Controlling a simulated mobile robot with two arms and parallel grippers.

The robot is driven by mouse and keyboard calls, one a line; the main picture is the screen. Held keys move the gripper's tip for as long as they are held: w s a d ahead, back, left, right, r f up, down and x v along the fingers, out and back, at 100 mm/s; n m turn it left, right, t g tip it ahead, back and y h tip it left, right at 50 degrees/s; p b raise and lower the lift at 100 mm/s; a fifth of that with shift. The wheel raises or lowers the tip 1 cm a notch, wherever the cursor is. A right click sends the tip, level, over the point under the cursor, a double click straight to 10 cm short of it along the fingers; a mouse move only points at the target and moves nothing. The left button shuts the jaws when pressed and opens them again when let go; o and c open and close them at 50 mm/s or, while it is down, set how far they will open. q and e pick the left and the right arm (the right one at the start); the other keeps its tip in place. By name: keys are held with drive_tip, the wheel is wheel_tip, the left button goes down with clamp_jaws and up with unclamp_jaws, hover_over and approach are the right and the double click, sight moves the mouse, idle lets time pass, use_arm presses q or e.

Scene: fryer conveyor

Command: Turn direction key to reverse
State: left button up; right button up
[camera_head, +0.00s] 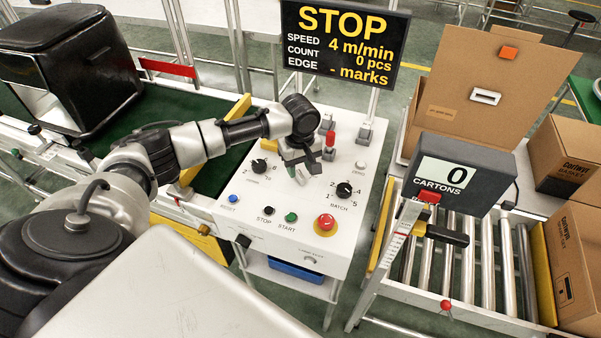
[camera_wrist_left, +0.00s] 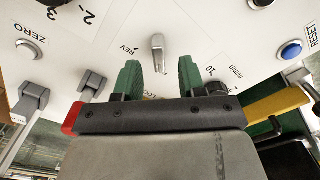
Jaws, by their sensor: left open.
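The direction key (camera_wrist_left: 158,52) is a small metal key on the white control panel (camera_head: 262,215). In the left wrist view its bar runs up and down, with the "REV" label beside it on the left. My left gripper (camera_wrist_left: 158,80) is open, with one green fingertip on each side of the key's line. The visible key bar lies slightly above the fingertips in that view, and I see no contact. In the head view the left gripper (camera_head: 302,168) is over the upper part of the panel and hides the key. My right gripper is not in view.
Close by are a red-topped lever (camera_head: 330,140), the BATCH dial (camera_head: 344,190), another black dial (camera_head: 259,166) and the red emergency stop (camera_head: 325,223). The display (camera_head: 345,45) behind reads STOP. A carton counter (camera_head: 458,175) stands right, above rollers.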

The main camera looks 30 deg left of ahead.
sight(300, 174)
use_arm(q)
wheel_tip(300, 174, down, 3)
drive_tip(key=shift+f, duration=0.3)
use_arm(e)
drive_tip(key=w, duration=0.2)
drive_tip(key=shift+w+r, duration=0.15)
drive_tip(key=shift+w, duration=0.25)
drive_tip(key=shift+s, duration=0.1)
use_arm(q)
clamp_jaws()
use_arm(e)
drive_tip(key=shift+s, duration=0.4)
